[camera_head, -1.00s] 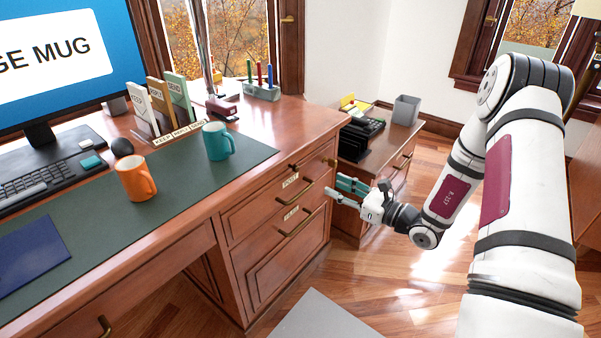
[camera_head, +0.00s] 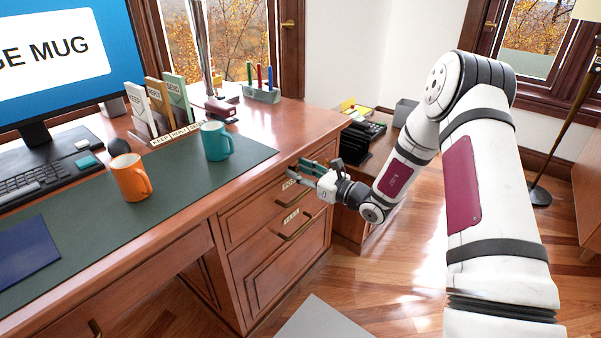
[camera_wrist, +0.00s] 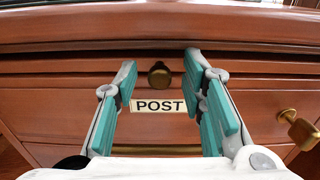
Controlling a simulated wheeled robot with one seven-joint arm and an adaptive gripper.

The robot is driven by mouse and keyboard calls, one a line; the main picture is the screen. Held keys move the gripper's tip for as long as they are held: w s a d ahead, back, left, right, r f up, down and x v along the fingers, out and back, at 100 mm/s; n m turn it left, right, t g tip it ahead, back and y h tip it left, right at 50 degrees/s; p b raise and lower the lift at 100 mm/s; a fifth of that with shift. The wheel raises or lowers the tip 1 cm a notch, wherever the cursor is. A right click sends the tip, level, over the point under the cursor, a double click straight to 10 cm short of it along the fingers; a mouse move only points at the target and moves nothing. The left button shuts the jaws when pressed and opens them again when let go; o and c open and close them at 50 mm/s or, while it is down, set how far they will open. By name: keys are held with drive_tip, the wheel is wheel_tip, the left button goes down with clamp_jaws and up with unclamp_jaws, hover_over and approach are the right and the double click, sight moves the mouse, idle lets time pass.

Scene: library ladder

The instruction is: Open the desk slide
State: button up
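The desk slide (camera_wrist: 70,65) appears to be the thin wooden strip under the desk top, flush with the desk front in the wrist view. A round brass knob (camera_wrist: 158,74) stands out at its middle, above a drawer label reading POST (camera_wrist: 158,106). My gripper (camera_head: 297,169) is at the desk's right-hand drawer front in the head view. In the wrist view my gripper (camera_wrist: 160,62) is open, its teal-padded fingers apart on either side of the knob. I cannot tell how far the fingertips are from it. In the head view my gripper hides the knob.
A lower drawer handle (camera_head: 296,228) is below. A teal mug (camera_head: 215,141) and an orange mug (camera_head: 131,178) stand on the desk. A side cabinet with black trays (camera_head: 360,140) is behind my arm.

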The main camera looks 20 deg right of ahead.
clamp_jaws()
drive_tip(key=p+v, duration=0.5)
drive_tip(key=v, duration=2.3)
drive_tip(key=shift+a, duration=0.1)
unclamp_jaws()
drive_tip(key=shift+r, duration=0.1)
drive_tip(key=v, duration=1.2)
